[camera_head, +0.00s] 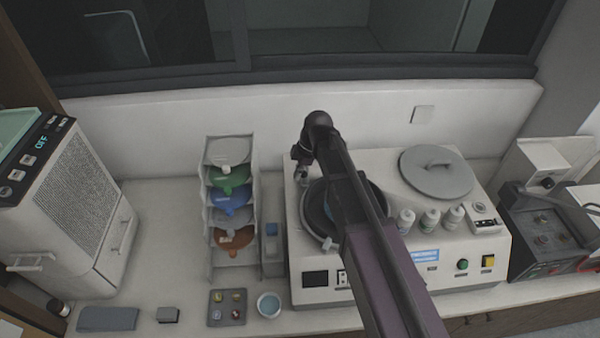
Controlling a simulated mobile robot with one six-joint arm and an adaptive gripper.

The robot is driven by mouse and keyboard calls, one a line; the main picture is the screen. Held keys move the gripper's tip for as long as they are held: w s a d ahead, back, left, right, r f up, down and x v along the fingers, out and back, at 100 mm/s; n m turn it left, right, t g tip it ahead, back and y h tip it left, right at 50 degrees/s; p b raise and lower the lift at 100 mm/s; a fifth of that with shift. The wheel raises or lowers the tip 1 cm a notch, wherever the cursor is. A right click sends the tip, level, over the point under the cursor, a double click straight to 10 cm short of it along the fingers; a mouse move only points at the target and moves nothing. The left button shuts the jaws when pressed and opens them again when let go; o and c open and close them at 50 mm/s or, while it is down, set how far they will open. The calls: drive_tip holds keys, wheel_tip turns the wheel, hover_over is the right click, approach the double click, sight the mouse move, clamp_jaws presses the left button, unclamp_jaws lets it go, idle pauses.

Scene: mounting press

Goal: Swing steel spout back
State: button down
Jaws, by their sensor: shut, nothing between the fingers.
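The mounting press (420,290) is a white bench machine with a dark round basin (318,222) on its left and a grey round lid (437,174) on its right. My arm crosses in front of the basin and hides much of it. My gripper (301,160) is small and dark at the far end of my arm, over the back left corner of the press. Its fingers look shut and empty. A small pale metal part (329,243) shows at the basin's front rim. I cannot tell whether it is the steel spout, and no spout stands out clearly elsewhere.
Several small white bottles (430,220) stand on the press, right of my arm. A small tray (227,308) and a cup (269,305) sit in front. A wall (380,118) rises close behind.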

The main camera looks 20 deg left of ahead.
wheel_tip(320, 180, up, 9)
drive_tip(key=p, duration=0.8)
drive_tip(key=shift+s+a+p, duration=0.2)
drive_tip(key=shift+a+p, duration=0.1)
drive_tip(key=shift+p, duration=0.1)
drive_tip(key=shift+f, duration=0.1)
drive_tip(key=shift+f, duration=0.1)
idle(0.8)
